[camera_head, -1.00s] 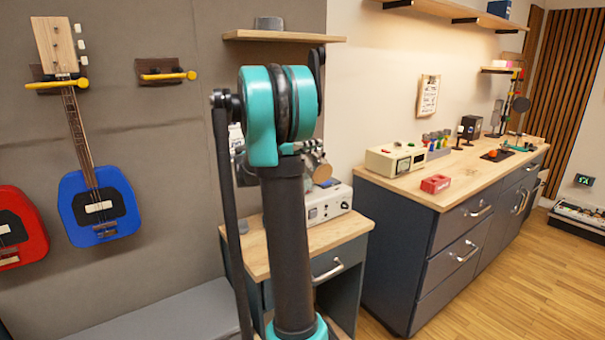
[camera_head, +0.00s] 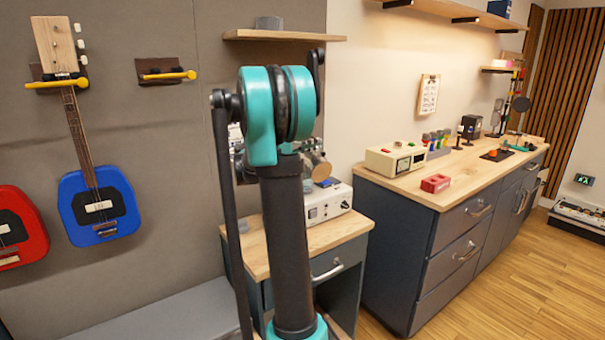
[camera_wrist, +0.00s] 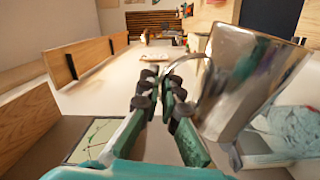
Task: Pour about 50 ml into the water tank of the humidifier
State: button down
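My gripper (camera_wrist: 163,92) shows in the wrist view with its teal fingers close together at the handle of a shiny metal jug (camera_wrist: 240,82). The jug leans in that picture, with its rim at the upper right. Its inside is hidden, so I cannot see any water. In the head view my arm covers most of the gripper; shiny metal (camera_head: 312,162) shows just right of the arm, above the small cabinet. No humidifier is clearly recognisable. A pale thing with a speckled teal-grey surface (camera_wrist: 295,125) lies behind the jug at the lower right; I cannot tell whether it is the tank.
A white box with dials (camera_head: 327,203) stands on the small wooden-topped cabinet (camera_head: 265,262). A longer counter (camera_head: 450,190) to the right holds a cream device (camera_head: 396,159) and a red block (camera_head: 435,184). Guitars hang at left. A shelf (camera_head: 290,36) is above.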

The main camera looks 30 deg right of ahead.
aim_at(321, 161)
jog(key=s+m, duration=0.1)
jog(key=s+f, duration=0.1)
jog(key=s+m, duration=0.1)
jog(key=shift+s+f+m, duration=0.2)
jog(key=shift+f+m, duration=0.1)
jog(key=shift+f, duration=0.05)
jog(key=shift+s+m, duration=0.6)
jog(key=shift+m, duration=0.4)
jog(key=shift+s+f+m, duration=0.2)
jog(key=shift+f+m, duration=0.2)
jog(key=shift+m, duration=0.1)
